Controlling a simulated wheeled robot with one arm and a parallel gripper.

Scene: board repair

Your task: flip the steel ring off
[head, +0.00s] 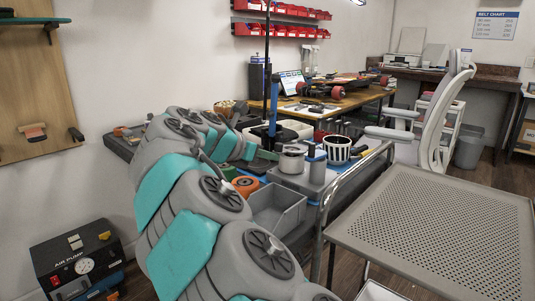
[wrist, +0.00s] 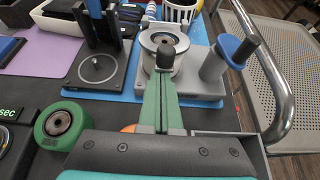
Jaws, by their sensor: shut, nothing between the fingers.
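A round steel ring (wrist: 150,42) sits around a dark centre on a grey fixture in the wrist view. In the head view the ring (head: 292,149) shows as the silver top of a round housing. My gripper (wrist: 165,66) is shut and empty, with its green fingers together. Its dark tip overlaps the near side of the ring in the wrist view; I cannot tell whether it touches. In the head view my gripper (head: 266,155) is just left of the housing. A grey post with a blue-and-black lever (wrist: 238,50) stands right of the ring.
A green roller (wrist: 58,123) lies left of my gripper. A black stand (wrist: 98,68) is behind it. A white slotted cup (head: 337,149) stands behind the fixture. A grey bin (head: 276,209) is in front. A metal rail and perforated cart top (head: 440,225) are at right.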

